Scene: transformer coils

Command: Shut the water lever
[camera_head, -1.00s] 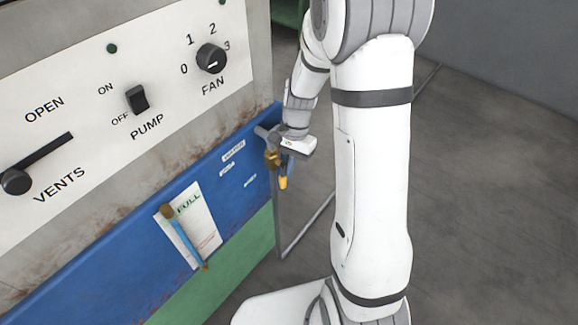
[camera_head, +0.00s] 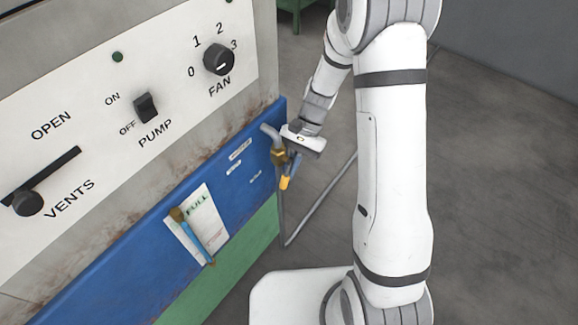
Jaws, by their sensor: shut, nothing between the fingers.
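The water valve is a brass fitting (camera_head: 278,156) on a grey pipe at the right end of the blue panel (camera_head: 246,205). A small yellow-orange piece (camera_head: 285,183) hangs just below the brass; I take it for part of the lever, but cannot tell for sure. My gripper (camera_head: 293,163) is right beside the valve, on its right side. Its white body is above and its dark fingers point down close to the yellow piece. The fingers are shut with nothing between them. They are small and overlap the valve, so I cannot tell whether they touch the lever.
Left of the valve is a gauge with a blue tube (camera_head: 190,236) on a white FULL card. Above is a white panel with the vents lever (camera_head: 48,178), pump switch (camera_head: 146,107) and fan knob (camera_head: 219,60). A grey pipe (camera_head: 318,202) runs low. Floor is open at right.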

